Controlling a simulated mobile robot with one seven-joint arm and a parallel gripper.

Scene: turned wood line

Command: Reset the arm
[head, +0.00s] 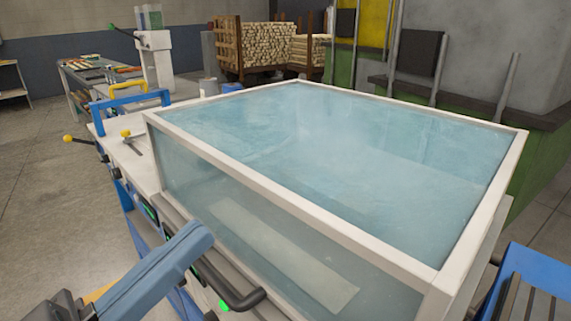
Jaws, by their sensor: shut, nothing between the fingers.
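A black handle (228,288) sticks out at the machine's front. A blue frame (535,285) stands at the lower right. A workbench (88,72) and racks of turned wood (255,48) stand behind. Bare floor (45,190) lies at the left.

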